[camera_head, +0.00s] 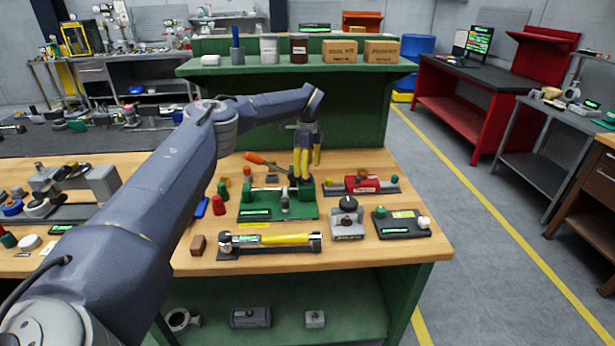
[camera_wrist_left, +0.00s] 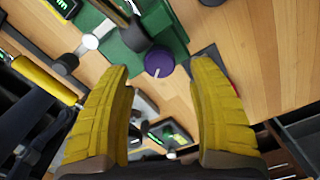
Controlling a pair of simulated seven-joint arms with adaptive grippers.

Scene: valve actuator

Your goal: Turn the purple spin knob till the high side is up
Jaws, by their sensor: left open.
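The purple knob (camera_wrist_left: 159,62) shows in the left wrist view as a round cap with a short pale mark on its face. It sits at the edge of a green base plate, which also shows in the head view (camera_head: 262,210). My left gripper (camera_head: 305,178) has yellow fingers and points down over the back right of that plate. In the left wrist view its fingers (camera_wrist_left: 161,72) are open, one on each side of the knob, with visible gaps. In the head view the fingers mostly hide the knob. I cannot tell which side of it is high.
A red device (camera_head: 362,184) stands just right of the gripper. A grey block with a black knob (camera_head: 347,220) and a dark box (camera_head: 402,223) stand nearer the front right. An orange-handled screwdriver (camera_head: 262,160) lies behind.

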